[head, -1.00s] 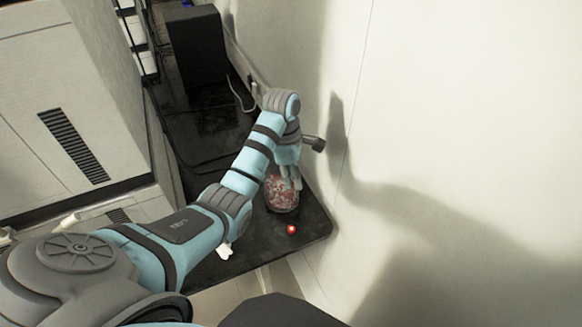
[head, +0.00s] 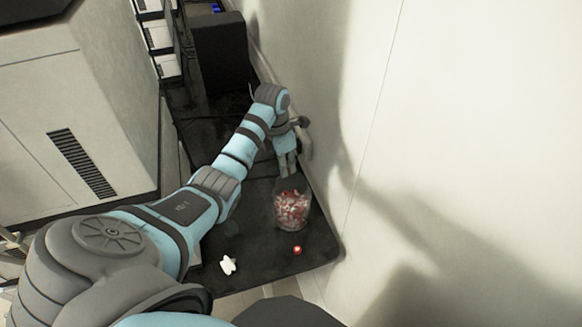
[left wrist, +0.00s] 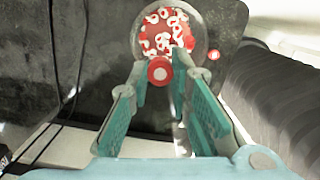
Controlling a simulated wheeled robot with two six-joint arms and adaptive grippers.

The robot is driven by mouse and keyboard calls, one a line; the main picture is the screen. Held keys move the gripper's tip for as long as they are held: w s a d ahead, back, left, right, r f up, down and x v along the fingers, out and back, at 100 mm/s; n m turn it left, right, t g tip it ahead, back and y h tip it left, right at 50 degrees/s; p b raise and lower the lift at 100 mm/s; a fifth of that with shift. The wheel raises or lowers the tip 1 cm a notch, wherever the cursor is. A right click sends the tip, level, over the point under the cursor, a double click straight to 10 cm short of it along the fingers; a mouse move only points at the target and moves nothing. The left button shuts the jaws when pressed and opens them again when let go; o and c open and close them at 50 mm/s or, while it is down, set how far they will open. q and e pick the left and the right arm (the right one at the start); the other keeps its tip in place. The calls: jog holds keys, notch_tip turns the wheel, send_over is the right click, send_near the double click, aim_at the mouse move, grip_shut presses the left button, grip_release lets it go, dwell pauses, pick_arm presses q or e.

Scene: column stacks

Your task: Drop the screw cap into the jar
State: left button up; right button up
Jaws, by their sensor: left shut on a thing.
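The clear jar (head: 292,210) stands on the dark tabletop near the wall, filled with red and white pieces. In the left wrist view the jar (left wrist: 136,38) is seen from above, just beyond my fingertips. My left gripper (head: 288,168) is at the jar's far side in the head view, above its rim. In the left wrist view the gripper (left wrist: 160,78) is shut on a round red screw cap (left wrist: 159,69) with a pale centre. The cap shows at the jar's near edge; its height above the rim is unclear. My right gripper is not in view.
A small red round piece (head: 297,250) lies on the table (head: 260,270) beside the jar; it also shows in the left wrist view (left wrist: 214,54). A white object (head: 228,264) lies near the front edge. A wall (head: 450,130) stands close on the right.

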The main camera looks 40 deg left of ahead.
pick_arm(q)
jog(key=o, duration=0.7)
jog(key=shift+s+r, duration=0.1)
jog(key=shift+o, duration=0.2)
